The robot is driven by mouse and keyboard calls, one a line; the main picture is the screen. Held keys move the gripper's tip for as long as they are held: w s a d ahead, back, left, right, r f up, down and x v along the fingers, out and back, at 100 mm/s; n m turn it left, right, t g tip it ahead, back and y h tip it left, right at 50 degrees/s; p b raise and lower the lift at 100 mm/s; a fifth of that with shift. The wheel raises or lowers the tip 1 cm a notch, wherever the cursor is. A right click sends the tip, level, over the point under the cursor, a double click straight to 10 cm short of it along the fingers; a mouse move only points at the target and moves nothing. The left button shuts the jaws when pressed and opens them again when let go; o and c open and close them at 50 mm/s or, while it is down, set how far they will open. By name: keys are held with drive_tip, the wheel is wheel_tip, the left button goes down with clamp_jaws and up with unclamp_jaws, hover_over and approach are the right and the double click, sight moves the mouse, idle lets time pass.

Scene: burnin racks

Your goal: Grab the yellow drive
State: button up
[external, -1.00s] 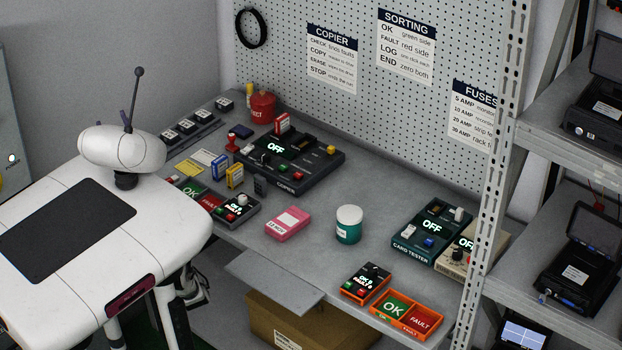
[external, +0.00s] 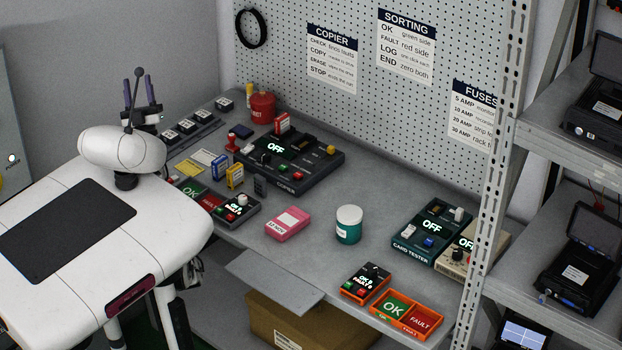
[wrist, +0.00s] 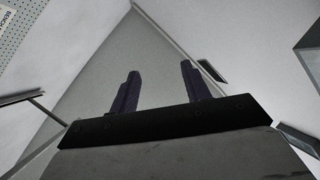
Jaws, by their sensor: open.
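The yellow drive (external: 235,176) stands upright on the bench, left of the middle in the external view. A blue drive (external: 219,167) stands just left of it and a dark drive (external: 260,187) just right of it. My gripper (external: 139,88) shows behind my white head, up and to the left of the drives, fingers pointing upward. In the wrist view my gripper (wrist: 160,82) has its two purple fingers apart with nothing between them.
The black copier (external: 318,163) stands behind the drives with a red drive (external: 281,124) on it. A sorting box (external: 239,210) is in front. A pink box (external: 288,223) and teal jar (external: 349,226) stand to the right. A red canister (external: 263,107) is at the back.

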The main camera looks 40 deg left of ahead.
drive_tip(key=w+d+m+t+h, duration=0.1)
drive_tip(key=w+m+t+h, duration=0.8)
drive_tip(key=w+h, duration=0.6)
drive_tip(key=m+g+h, duration=0.6)
drive_tip(key=g+h, duration=0.2)
drive_tip(key=h, duration=0.2)
hover_over(234, 167)
wheel_tip(234, 167, down, 11)
drive_tip(key=f+g, duration=0.4)
drive_tip(key=f, duration=0.5)
drive_tip(key=f+m+g, duration=0.1)
drive_tip(key=f+g, duration=0.3)
drive_tip(key=f, duration=0.4)
drive_tip(key=s+f+g+p, duration=0.1)
drive_tip(key=f+g, duration=0.3)
drive_tip(key=f, duration=0.5)
drive_tip(key=shift+s+f+g+h, duration=0.1)
drive_tip(key=shift+f+g+h, duration=0.2)
drive_tip(key=shift+g+h, duration=0.1)
drive_tip(key=shift+p+x, duration=1)
drive_tip(key=shift+x, duration=1.9)
clamp_jaws()
